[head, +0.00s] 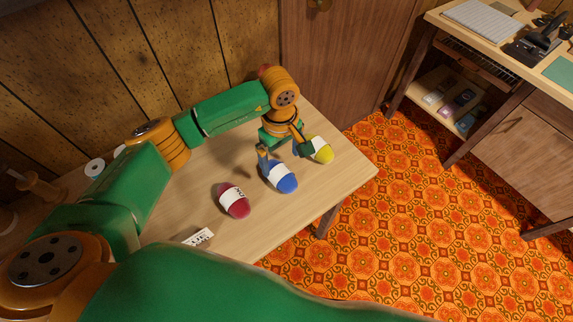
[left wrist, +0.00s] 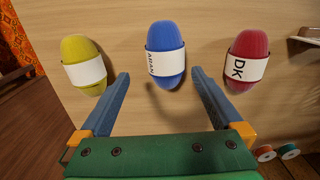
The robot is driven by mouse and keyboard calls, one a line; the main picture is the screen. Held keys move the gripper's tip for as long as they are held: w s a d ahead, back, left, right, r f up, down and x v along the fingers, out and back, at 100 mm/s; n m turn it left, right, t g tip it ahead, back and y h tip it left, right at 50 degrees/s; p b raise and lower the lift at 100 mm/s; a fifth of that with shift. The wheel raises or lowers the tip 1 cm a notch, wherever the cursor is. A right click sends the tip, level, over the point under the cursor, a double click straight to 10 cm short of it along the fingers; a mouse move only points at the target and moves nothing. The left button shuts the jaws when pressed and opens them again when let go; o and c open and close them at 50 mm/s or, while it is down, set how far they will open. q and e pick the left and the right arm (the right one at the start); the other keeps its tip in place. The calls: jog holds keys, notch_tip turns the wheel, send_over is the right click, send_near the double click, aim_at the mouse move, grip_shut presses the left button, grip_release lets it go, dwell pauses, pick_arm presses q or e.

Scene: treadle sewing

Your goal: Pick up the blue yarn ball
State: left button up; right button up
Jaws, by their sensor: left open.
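The blue yarn ball (head: 283,181) is egg-shaped with a white label band and lies on the wooden table between a red and a yellow one. It also shows in the left wrist view (left wrist: 164,38), just beyond and between the fingertips. My left gripper (head: 283,155) is open and empty, with its fingers (left wrist: 158,78) apart on either side of the blue ball's line. In the left wrist view the ball sits ahead of the fingertips, and no contact shows. My right gripper is not in view.
The red yarn ball (head: 235,206) and the yellow yarn ball (head: 322,150) lie close on either side. A small white card (head: 198,237) lies near the table's front edge. Thread spools (head: 95,168) stand at the left. A desk (head: 520,125) stands at the right beyond the orange floor.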

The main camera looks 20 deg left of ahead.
aim_at(280, 170)
pick_arm(q)
jog(key=f, duration=0.1)
jog(key=s+f, duration=0.1)
jog(key=f, duration=0.1)
jog(key=f+p, duration=0.1)
jog(key=shift+s+f, duration=0.2)
jog(key=shift+s, duration=0.05)
jog(key=shift+w+f, duration=0.2)
jog(key=shift+f, duration=0.15)
jog(key=c, duration=1.4)
jog(key=shift+r, duration=0.15)
